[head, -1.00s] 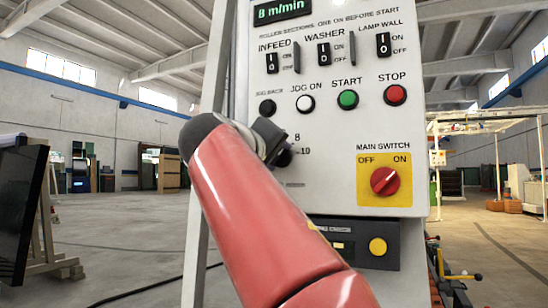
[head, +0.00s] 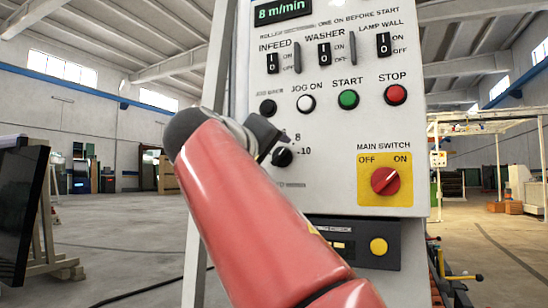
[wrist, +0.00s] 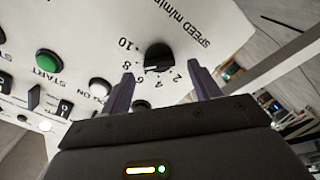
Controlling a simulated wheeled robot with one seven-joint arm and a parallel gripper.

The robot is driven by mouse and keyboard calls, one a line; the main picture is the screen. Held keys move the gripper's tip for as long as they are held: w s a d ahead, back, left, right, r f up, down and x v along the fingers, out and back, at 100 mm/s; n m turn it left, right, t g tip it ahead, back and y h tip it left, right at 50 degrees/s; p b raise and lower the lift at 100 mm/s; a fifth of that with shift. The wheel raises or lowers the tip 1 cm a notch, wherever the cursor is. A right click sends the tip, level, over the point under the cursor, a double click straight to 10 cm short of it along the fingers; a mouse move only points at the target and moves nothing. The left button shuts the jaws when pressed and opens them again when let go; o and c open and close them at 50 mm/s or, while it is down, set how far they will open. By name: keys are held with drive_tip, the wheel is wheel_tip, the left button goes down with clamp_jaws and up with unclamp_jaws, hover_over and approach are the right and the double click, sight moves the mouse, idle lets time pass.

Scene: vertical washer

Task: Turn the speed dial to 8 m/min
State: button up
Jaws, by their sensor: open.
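The speed dial (wrist: 160,57) is a round black knob on the white panel. In the wrist view, its printed scale runs from 2 to 10. A pale mark shows on its lower edge, on the side of the numbers. In the head view, the dial (head: 282,157) shows just below and right of my gripper (head: 270,138), with 8 and 10 printed beside it. The display (head: 283,10) reads 8 m/min. In the wrist view, my gripper (wrist: 160,74) is open and empty, its fingers spread to either side below the dial and apart from it.
Above the dial are black, white, green START (head: 348,99) and red STOP (head: 396,94) buttons, with toggle switches higher up. The red main switch (head: 385,181) sits on a yellow plate to the right. Open floor lies left of the panel.

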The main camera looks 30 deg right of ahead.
drive_tip(key=v, duration=0.5)
drive_tip(key=shift+f, duration=0.1)
idle(0.3)
drive_tip(key=s+a+f+n+g+y+p, duration=0.15)
drive_tip(key=f+y, duration=0.25)
drive_tip(key=f, duration=0.8)
drive_tip(key=s+a+f+n+g+y+p, duration=0.1)
drive_tip(key=s+f+y, duration=0.25)
drive_tip(key=f, duration=0.85)
drive_tip(key=s+a+f+g+y, duration=0.1)
drive_tip(key=s+f+y, duration=0.1)
drive_tip(key=f, duration=0.5)
drive_tip(key=s+a+f+m+g+y+p, duration=0.1)
drive_tip(key=s+a+f+y, duration=0.1)
drive_tip(key=s+f, duration=0.3)
drive_tip(key=s+a+f+m+g+y+p, duration=0.1)
drive_tip(key=s+f, duration=0.3)
drive_tip(key=f, duration=0.6)
drive_tip(key=shift+a+y, duration=0.55)
drive_tip(key=shift+y, duration=0.3)
drive_tip(key=shift+c, duration=0.3)
